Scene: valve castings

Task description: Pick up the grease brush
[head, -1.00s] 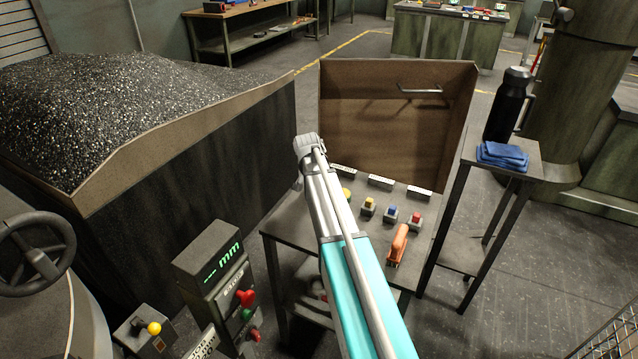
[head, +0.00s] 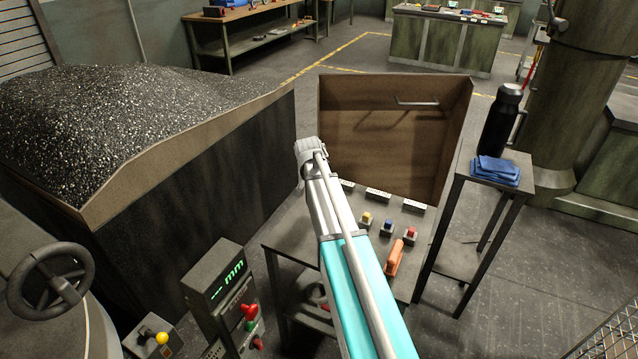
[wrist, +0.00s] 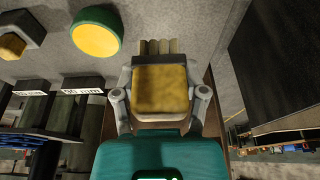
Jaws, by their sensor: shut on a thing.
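My gripper (wrist: 159,97) is shut on a yellow-brown block with a dark edge; several pale bristle-like strips stand beyond it. I take this to be the grease brush (wrist: 166,90). In the head view my gripper (head: 308,150) is at the back left of the small table (head: 290,236), and what it holds is hidden there. In the wrist view a green round piece with a yellow face (wrist: 97,34) is at the top, apart from the brush.
Small blocks with yellow (head: 366,219), blue (head: 387,227) and red (head: 410,234) tops stand on the table near an orange-handled thing (head: 395,257). A brown back panel (head: 385,140) rises behind. A black bottle (head: 500,120) and blue cloth (head: 496,170) are on the right stand.

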